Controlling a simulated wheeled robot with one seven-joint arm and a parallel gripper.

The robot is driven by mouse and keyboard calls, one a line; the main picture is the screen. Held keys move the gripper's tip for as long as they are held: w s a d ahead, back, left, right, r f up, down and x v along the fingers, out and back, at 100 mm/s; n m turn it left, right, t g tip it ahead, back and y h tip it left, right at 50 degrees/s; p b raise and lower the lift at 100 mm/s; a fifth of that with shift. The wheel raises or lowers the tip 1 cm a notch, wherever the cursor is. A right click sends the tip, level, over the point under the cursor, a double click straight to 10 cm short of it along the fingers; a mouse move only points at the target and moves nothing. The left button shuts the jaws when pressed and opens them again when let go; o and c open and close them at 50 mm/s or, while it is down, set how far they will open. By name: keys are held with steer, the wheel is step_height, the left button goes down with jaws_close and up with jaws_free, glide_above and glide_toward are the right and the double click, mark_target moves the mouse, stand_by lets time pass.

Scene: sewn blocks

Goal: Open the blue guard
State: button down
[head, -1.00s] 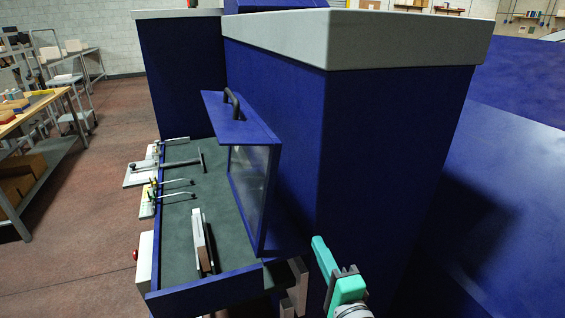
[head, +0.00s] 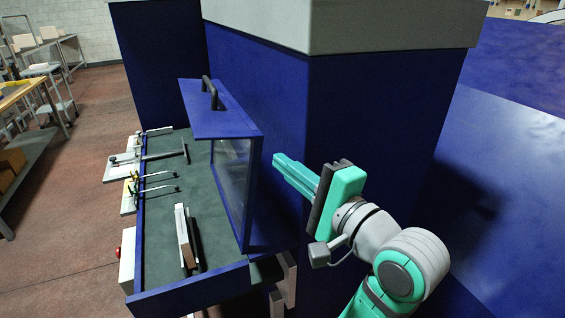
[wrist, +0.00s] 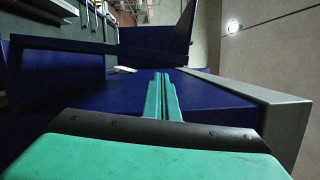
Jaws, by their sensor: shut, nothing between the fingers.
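The blue guard (head: 222,124) stands raised on the right side of the green work bed (head: 207,215). Its clear window (head: 231,174) is upright, and its top flap sticks out to the left over the bed. A dark handle (head: 209,91) is on the flap. The bed is uncovered. My gripper (head: 279,163) is shut and empty, to the right of the guard and apart from its handle, in front of the tall blue cabinet. In the wrist view its teal fingers (wrist: 162,85) lie together, with blue panels beyond them.
The tall blue cabinet (head: 380,110) with a grey top stands behind and right of the guard. Clamps (head: 150,180) and a white-sided block (head: 185,235) are on the bed. A red button (head: 118,252) is at the left. Open floor (head: 75,225) lies further left.

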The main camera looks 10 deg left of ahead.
steer(key=x, duration=0.8)
steer(key=shift+a, duration=0.1)
